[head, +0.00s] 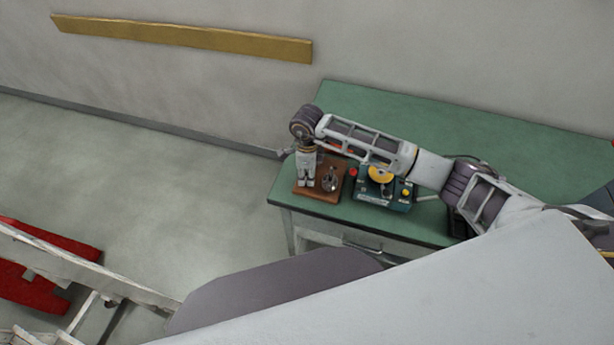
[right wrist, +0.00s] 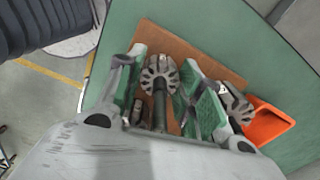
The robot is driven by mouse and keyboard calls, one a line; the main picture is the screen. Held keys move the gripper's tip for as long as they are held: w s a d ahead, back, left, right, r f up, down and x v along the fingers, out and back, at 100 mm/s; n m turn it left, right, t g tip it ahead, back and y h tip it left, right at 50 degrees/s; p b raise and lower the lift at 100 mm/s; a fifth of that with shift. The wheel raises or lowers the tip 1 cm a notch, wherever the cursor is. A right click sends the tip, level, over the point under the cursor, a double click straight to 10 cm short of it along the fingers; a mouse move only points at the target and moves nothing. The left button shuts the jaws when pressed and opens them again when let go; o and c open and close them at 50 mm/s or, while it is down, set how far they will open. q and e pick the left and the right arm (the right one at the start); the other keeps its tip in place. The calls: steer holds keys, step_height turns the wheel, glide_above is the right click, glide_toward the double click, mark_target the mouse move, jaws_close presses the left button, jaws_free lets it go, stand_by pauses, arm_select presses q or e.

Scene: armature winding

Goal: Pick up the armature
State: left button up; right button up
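My right arm reaches over the green table in the head view, and its gripper (head: 307,183) points down over a brown wooden board (head: 322,195). In the right wrist view, an armature (right wrist: 160,76) with a slotted grey core and dark shaft lies between the two green-padded fingers of that gripper (right wrist: 163,95). The fingers are apart, one on each side of it; contact is not clear. A second armature (right wrist: 235,101) is just outside the right finger; one armature shows beside the gripper in the head view (head: 331,182). My left gripper is not in view.
A winding machine (head: 372,195) with a yellow disc stands right of the board. An orange tray (right wrist: 268,122) lies beside the board in the wrist view. The far part of the green table (head: 480,125) is clear. The wall is close behind it.

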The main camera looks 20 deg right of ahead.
jaws_close()
steer(key=shift+r, duration=0.1)
steer(key=shift+r+b, duration=0.8)
steer(key=shift+r, duration=4.15)
